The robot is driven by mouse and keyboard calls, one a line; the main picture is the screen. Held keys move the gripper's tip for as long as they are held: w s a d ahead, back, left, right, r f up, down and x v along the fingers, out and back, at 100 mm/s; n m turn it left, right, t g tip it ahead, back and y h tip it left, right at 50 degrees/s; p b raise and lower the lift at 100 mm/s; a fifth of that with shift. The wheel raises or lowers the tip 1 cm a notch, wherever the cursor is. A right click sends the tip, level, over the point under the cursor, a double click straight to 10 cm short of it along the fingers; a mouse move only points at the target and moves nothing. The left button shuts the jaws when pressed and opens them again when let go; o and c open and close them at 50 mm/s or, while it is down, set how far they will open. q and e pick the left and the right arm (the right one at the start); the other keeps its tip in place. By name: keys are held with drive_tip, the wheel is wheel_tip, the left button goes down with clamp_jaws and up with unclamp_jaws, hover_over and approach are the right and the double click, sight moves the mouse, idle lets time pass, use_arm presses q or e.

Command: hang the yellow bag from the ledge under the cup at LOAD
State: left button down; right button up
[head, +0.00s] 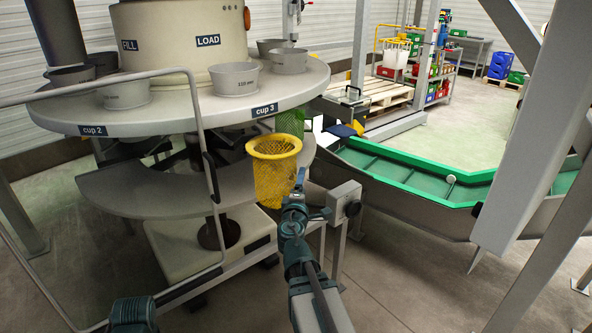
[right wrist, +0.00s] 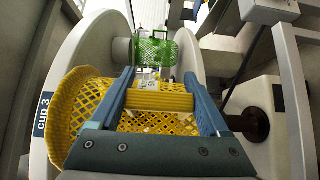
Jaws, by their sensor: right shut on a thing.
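The yellow mesh bag (head: 275,178) has a round open rim at its top and hangs roughly upright in the head view. It is just below the cup 3 label (head: 264,111), at the edge of the round table (head: 190,115). My right gripper (head: 297,188) is shut on the bag's side. The right wrist view shows a yellow band of the bag (right wrist: 158,101) between my right jaws (right wrist: 165,100). Whether the rim touches a ledge cannot be told. The LOAD sign (head: 208,40) is on the drum above, with a grey cup (head: 235,79) below it. My left gripper is out of view.
A green mesh bag (head: 290,122) hangs behind the yellow one, and it also shows in the right wrist view (right wrist: 155,51). A lower grey shelf (head: 150,190) and a bent guard rail (head: 207,170) stand to the left. A green conveyor (head: 400,180) runs to the right.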

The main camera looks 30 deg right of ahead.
drive_tip(key=w+a, duration=0.1)
drive_tip(key=w, duration=1.9)
drive_tip(key=shift+a, duration=0.2)
idle(0.9)
idle(0.6)
drive_tip(key=shift+s+a+f+b, duration=0.15)
drive_tip(key=shift+a+b, duration=0.1)
drive_tip(key=shift+b, duration=0.1)
drive_tip(key=o, duration=1.4)
drive_tip(key=v, duration=1.3)
drive_tip(key=shift+s+a, duration=0.3)
